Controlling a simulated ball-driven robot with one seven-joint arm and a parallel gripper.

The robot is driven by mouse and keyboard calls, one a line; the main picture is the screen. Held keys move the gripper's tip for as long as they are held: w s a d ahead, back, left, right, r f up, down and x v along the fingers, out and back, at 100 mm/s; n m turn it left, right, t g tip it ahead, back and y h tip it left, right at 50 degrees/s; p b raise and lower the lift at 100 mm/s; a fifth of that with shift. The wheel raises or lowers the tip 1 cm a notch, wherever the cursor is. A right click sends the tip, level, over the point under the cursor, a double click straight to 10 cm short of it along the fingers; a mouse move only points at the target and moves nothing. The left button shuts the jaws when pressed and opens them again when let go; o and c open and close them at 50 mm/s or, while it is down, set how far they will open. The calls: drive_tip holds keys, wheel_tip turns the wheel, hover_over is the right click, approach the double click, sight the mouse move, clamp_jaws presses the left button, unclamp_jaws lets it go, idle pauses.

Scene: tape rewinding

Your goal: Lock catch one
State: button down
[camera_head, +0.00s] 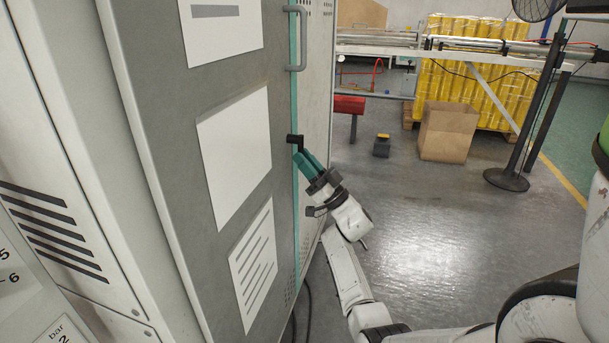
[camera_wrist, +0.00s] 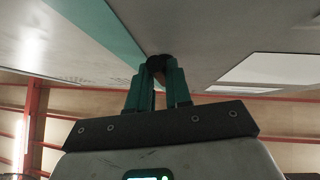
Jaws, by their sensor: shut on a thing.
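The catch (camera_head: 295,139) is a small black piece on the edge of the grey cabinet door, beside a teal strip. My gripper (camera_head: 304,154) has teal fingers and reaches up to the catch from the lower right. In the wrist view my gripper (camera_wrist: 157,70) has its fingertips close together around the dark catch (camera_wrist: 158,61), at the edge of the teal strip. The fingers hide part of the catch. Which way the catch is turned is hard to tell.
A grey handle (camera_head: 297,40) stands out above the catch on the same cabinet (camera_head: 165,110). White sheets cover parts of the door. A cardboard box (camera_head: 447,132), a stand fan (camera_head: 507,180) and stacked yellow goods stand behind on the right. The floor right of my arm is clear.

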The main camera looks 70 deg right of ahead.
drive_tip(key=shift+w+d+n+y+b, duration=0.15)
drive_tip(key=shift+n+y+b, duration=0.2)
drive_tip(key=shift+n+y, duration=0.35)
drive_tip(key=c, duration=1.1)
unclamp_jaws()
drive_tip(key=d+v, duration=0.1)
drive_tip(key=v, duration=0.9)
drive_tip(key=shift+a+f, duration=0.45)
drive_tip(key=shift+a, duration=0.1)
